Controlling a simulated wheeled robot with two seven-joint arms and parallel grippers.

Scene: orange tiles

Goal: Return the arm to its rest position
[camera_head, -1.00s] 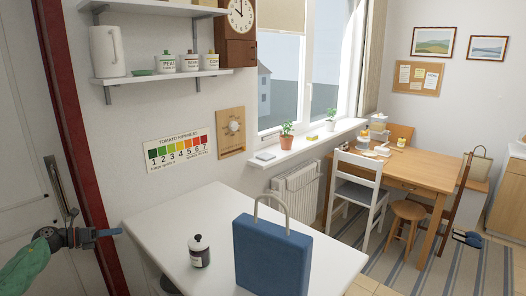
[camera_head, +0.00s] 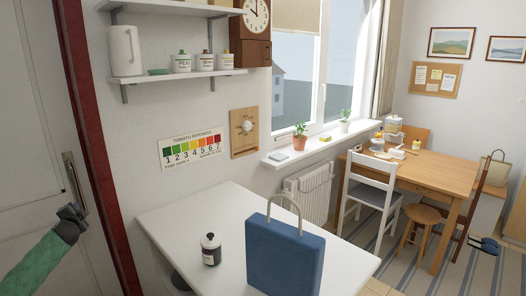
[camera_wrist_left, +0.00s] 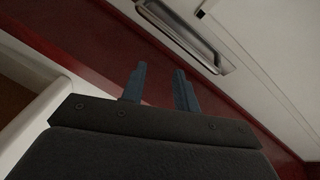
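My left arm, with a green forearm, comes in from the lower left in the head view. My left gripper (camera_head: 74,211) is in front of the pale door, left of the white table and clear of it. In the left wrist view its two blue-grey fingers (camera_wrist_left: 159,85) stand apart with nothing between them, so it is open and empty. Behind the fingers are the dark red door frame and a metal door handle. My right gripper is not in view.
The white table (camera_head: 190,222) bears a dark-lidded jar (camera_head: 211,250) and a blue bag (camera_head: 285,262) with a grey handle. The door handle (camera_head: 74,182) and red frame (camera_head: 95,120) are close to my left gripper. A shelf (camera_head: 175,78) is on the wall above.

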